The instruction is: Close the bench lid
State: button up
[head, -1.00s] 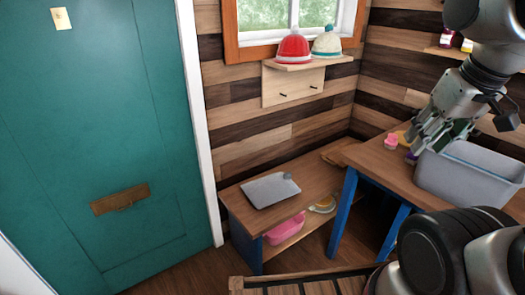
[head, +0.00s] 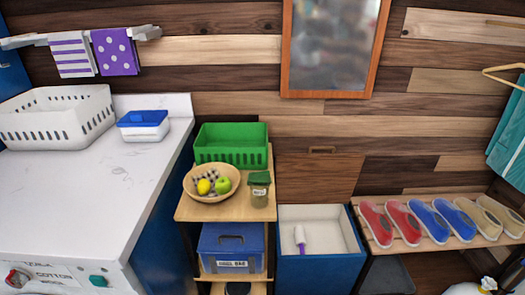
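The bench (head: 320,272) is a blue box with a pale interior, standing against the plank wall right of centre. Its brown wooden lid (head: 318,182) stands upright behind the box, against the wall, with a small handle or slot near its top edge. The bench is open. A white roller-like thing with a purple handle (head: 300,240) lies inside. My gripper is not in the current head view.
A wooden shelf stand (head: 185,213) with a green crate (head: 232,145), fruit bowl (head: 212,196) and green-lidded jar (head: 259,196) stands left of the bench. A shoe rack (head: 385,247) with several shoes stands right. A white counter (head: 90,200) is far left.

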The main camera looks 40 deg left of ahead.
aim_at(310, 178)
jog(key=u, duration=1.25)
jog(key=i+l+u, duration=0.1)
jog(key=i, duration=0.45)
jog(key=i+l+u, duration=0.1)
jog(key=i+l, duration=0.2)
jog(key=i, duration=0.2)
